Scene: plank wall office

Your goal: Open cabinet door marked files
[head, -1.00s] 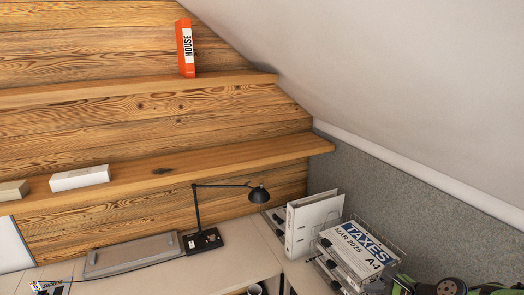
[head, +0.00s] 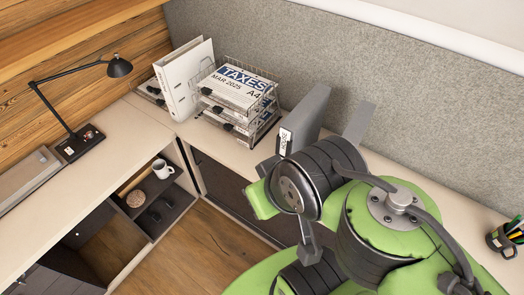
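No door with a readable "files" mark shows in the head view. A dark cabinet front (head: 225,182) stands under the right-hand desk, partly hidden by my green and black arm. Dark fronts (head: 55,272) also show under the left desk at the lower left, with no readable label. My arm fills the lower right, folded in front of the right-hand desk. My gripper's fingers cannot be made out clearly among the arm parts, so its opening cannot be told.
The corner desk (head: 125,128) bears a black lamp (head: 75,100), a white binder (head: 185,80), a wire tray (head: 250,115) marked TAXES and a grey binder (head: 303,125). An open shelf holds a white mug (head: 161,168). A pen cup (head: 503,240) stands far right. Wooden floor (head: 190,245) shows clear.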

